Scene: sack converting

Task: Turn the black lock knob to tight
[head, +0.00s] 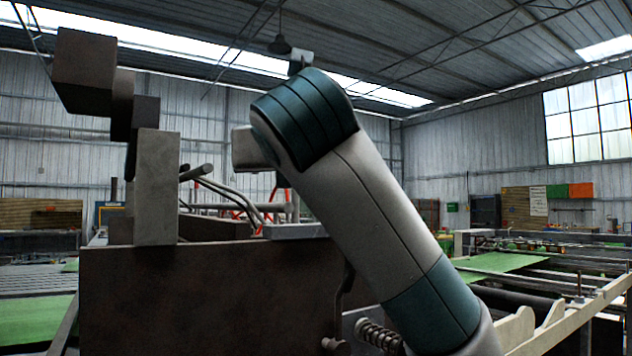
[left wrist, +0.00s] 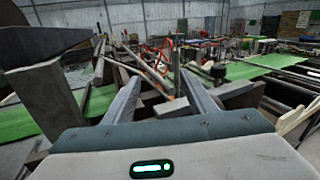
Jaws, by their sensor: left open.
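In the left wrist view my left gripper (left wrist: 160,78) is open, with its two grey fingers spread apart and no object held between them. Bars and a red cable show beyond and between the fingers. A small dark rounded piece (left wrist: 218,71) stands just right of the right finger; I cannot tell whether it is the black lock knob. In the head view a grey and teal arm link of mine crosses the middle and hides part of the machine. No gripper is clear in that view, and I cannot pick out the knob there.
A large dark machine panel (head: 205,300) fills the lower left of the head view, with a grey upright block (head: 156,190) at its top. A coil spring (head: 378,334) sits low beside my arm. Green sheets (head: 503,262) lie on the line at right.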

